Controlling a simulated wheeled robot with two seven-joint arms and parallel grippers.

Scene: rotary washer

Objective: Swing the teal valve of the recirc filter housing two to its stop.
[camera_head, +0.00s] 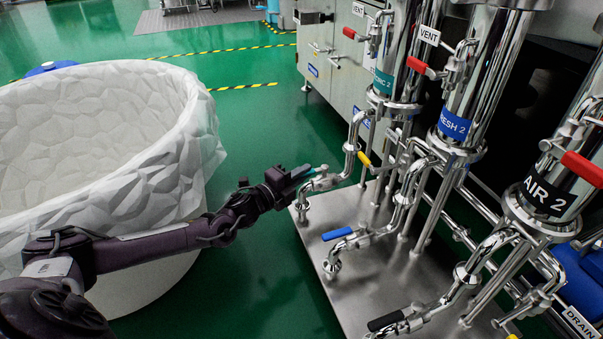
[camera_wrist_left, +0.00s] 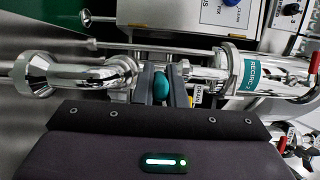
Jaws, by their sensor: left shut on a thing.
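The recirc filter housing two is a polished steel cylinder with a teal RECIRC 2 band (camera_head: 384,81). The band also shows in the left wrist view (camera_wrist_left: 252,75). Its teal valve handle (camera_head: 316,170) sits on the steel pipe at the housing's lower left. My left gripper (camera_head: 302,173) reaches it from the left and is shut on it. In the left wrist view the rounded teal handle (camera_wrist_left: 160,86) lies between the two fingers of my gripper (camera_wrist_left: 161,92). Most of the handle is hidden by the fingers. My right gripper is not in view.
A blue-handled valve (camera_head: 337,233) and a black-handled valve (camera_head: 386,320) stand nearer on the steel skid. FRESH 2 (camera_head: 454,125) and AIR 2 (camera_head: 546,197) housings stand to the right. A large white lined tub (camera_head: 150,261) is at left. Green floor lies between.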

